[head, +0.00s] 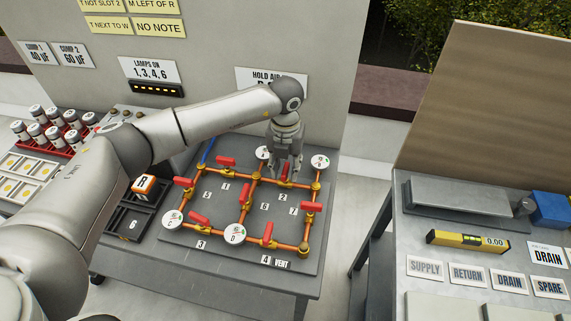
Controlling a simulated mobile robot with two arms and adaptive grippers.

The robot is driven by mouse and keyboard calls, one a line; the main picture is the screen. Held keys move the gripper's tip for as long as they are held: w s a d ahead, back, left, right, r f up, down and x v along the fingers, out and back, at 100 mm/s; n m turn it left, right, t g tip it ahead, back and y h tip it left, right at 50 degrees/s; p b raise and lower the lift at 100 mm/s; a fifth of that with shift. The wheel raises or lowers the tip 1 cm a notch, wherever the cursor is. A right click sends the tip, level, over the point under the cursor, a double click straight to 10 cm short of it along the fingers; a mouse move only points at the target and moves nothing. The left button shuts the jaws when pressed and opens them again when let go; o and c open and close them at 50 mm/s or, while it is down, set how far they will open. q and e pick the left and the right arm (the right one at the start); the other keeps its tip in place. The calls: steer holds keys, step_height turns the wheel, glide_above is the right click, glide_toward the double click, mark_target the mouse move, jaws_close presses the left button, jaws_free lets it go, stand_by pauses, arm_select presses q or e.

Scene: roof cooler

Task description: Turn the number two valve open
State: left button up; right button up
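The valve board (222,255) lies on the bench with copper pipes, brass fittings, red valve handles and round white gauges. The number two valve's red handle (284,172) is on the far pipe run, above the label 2 (281,196), and is partly hidden by my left gripper. My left gripper (285,175) points down over this valve, with its fingers on either side of the handle. Whether they touch it or are closed on it cannot be told. The handle's exact angle is hard to read. My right gripper is not in view.
Other red handles stand close by, such as number one's (225,161) and number seven's (312,207). Gauges (320,161) flank the far run. A black bin (130,222) with an orange-and-white block (143,185) is left of the board. Another bench (420,215) stands at right.

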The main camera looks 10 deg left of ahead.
arm_select(q)
jaws_close()
